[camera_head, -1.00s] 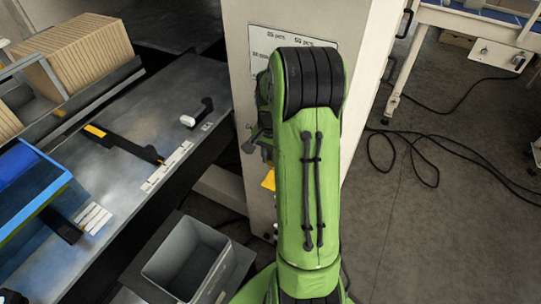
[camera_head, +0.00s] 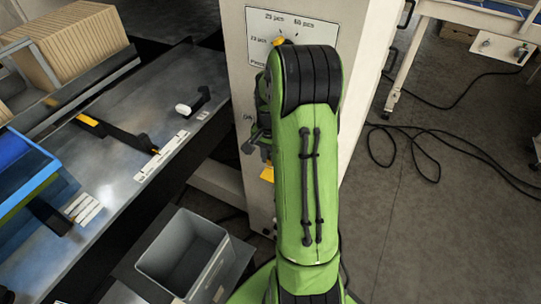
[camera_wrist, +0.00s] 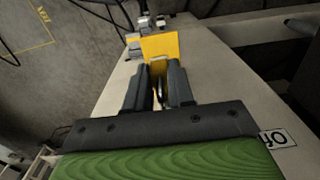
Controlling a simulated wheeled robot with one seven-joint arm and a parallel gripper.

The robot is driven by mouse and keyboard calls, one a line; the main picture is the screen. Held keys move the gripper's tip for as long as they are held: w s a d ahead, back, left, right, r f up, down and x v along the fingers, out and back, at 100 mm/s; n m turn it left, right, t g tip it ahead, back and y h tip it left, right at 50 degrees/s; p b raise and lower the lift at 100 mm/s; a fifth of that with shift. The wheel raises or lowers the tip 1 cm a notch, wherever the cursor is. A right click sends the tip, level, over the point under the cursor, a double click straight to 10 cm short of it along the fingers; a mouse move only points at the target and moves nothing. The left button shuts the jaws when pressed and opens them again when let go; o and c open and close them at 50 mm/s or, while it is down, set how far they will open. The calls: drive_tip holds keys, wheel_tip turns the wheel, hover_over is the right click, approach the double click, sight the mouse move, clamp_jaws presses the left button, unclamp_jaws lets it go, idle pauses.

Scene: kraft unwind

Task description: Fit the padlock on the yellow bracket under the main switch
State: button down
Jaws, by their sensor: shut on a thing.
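In the wrist view the yellow bracket (camera_wrist: 170,46) is a flat plate on the pale cabinet face, just beyond my fingertips. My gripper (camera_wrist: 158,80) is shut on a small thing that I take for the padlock. A silvery bit of it, likely the shackle (camera_wrist: 158,60), shows between the fingertips in front of the bracket; its body is mostly hidden. I cannot tell whether the shackle touches the bracket. Grey fittings (camera_wrist: 148,24) sit beyond the bracket. In the head view part of the yellow bracket (camera_head: 267,173) shows beside my green arm, which hides my fingertips.
The pale cabinet (camera_head: 350,130) carries a printed plate (camera_head: 262,22). A grey bin (camera_head: 185,258) stands low at left, beside a dark bench (camera_head: 120,180) with a blue tray (camera_head: 22,165). Cables (camera_head: 430,160) lie on the floor at right.

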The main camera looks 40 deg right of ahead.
drive_tip(key=shift+a+f+b, duration=0.1)
drive_tip(key=shift+f+b, duration=0.45)
drive_tip(key=shift+f, duration=0.1)
idle(0.9)
drive_tip(key=shift+s+a+f, duration=0.1)
drive_tip(key=shift+s, duration=0.05)
idle(0.4)
idle(0.4)
drive_tip(key=shift+w+r, duration=0.2)
drive_tip(key=shift+f, duration=0.15)
idle(0.4)
drive_tip(key=shift+s+f, duration=0.2)
drive_tip(key=shift+s+a+r, duration=0.1)
drive_tip(key=shift+r, duration=0.05)
idle(0.5)
drive_tip(key=shift+w+d+r, duration=0.2)
drive_tip(key=shift+w+d, duration=0.1)
drive_tip(key=shift+w, duration=0.05)
idle(0.6)
